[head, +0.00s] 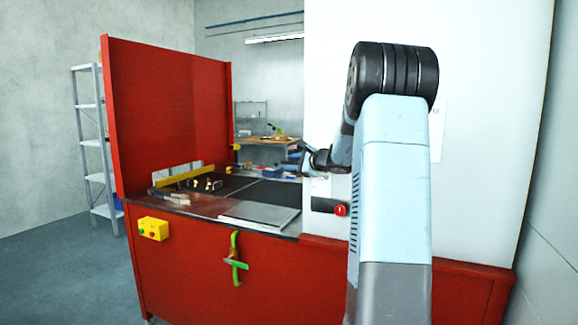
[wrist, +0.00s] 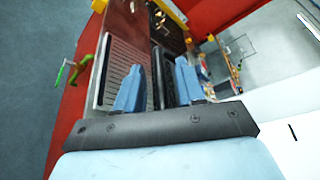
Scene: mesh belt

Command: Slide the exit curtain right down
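I cannot clearly make out the exit curtain. On the white housing (head: 470,200) at the right of the head view, a dark bar (head: 323,204) with a red knob (head: 340,210) sits low, just right of the belt's end; I cannot tell whether it belongs to the curtain. My gripper (head: 312,160) is in front of the housing's left edge, above the bar, partly hidden by my arm. In the wrist view my gripper (wrist: 160,65) has its two blue fingers apart with nothing between them. The dark mesh belt (head: 262,192) lies beyond and below.
A red machine frame (head: 215,270) with a tall red panel (head: 165,110) surrounds the belt. A yellow button box (head: 153,228) and a green-handled tool (head: 236,262) are on its front. Small brass-coloured parts (head: 205,184) lie at the belt's left. Floor at left is clear.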

